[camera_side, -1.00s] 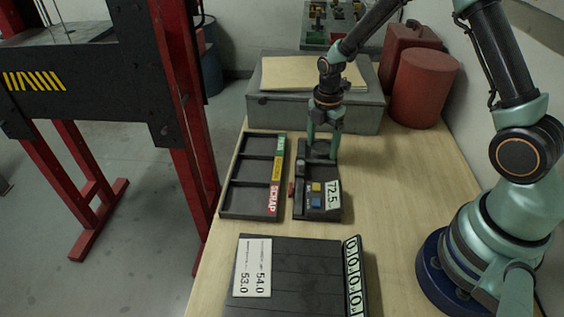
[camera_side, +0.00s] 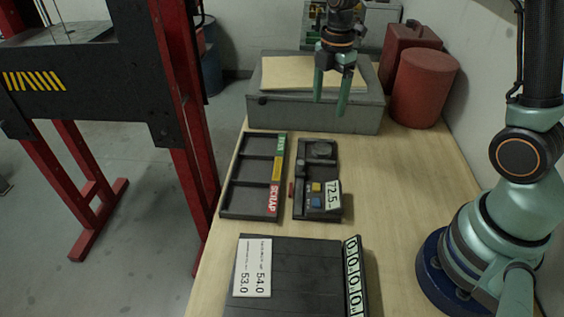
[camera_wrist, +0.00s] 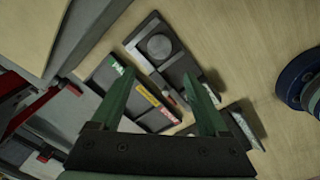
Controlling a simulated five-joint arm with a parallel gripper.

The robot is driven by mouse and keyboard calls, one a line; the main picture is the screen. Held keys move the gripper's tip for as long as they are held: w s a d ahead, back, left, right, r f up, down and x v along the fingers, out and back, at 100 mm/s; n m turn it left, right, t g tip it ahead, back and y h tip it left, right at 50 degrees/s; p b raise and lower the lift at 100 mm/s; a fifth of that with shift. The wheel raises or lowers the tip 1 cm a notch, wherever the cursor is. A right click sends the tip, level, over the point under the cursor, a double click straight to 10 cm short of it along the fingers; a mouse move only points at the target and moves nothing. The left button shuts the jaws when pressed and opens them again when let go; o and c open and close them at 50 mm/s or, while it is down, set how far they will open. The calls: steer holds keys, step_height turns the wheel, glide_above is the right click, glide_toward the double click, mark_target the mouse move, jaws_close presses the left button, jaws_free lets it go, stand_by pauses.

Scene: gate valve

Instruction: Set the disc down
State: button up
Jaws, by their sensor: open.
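The disc (camera_side: 320,149) is a dark grey round piece lying flat on the far end of the black gauge device (camera_side: 318,205), which has yellow and blue buttons and a tag reading 72.5. The disc also shows as a grey circle in the wrist view (camera_wrist: 159,46). My gripper (camera_side: 329,108) is open and empty, raised well above the device, in front of the grey box. In the wrist view its two green fingers (camera_wrist: 158,98) stand wide apart with nothing between them.
A black three-compartment tray (camera_side: 223,190) with green, yellow and red SCRAP labels stands left of the device. A black slatted board (camera_side: 300,280) with number tags lies nearer. A grey box (camera_side: 318,112) and red canister (camera_side: 424,88) stand behind.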

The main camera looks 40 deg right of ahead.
steer(key=s+a+r+m+t, duration=0.2)
steer(key=s+r+m, duration=0.3)
steer(key=m, duration=0.4)
steer(key=s+a+r+m+t, duration=0.1)
steer(key=s+r+m+t, duration=0.2)
steer(key=s+r+m, duration=0.2)
steer(key=s+m, duration=0.2)
steer(key=m, duration=0.1)
steer(key=shift+s+a+m, duration=0.3)
steer(key=shift+a+m, duration=0.1)
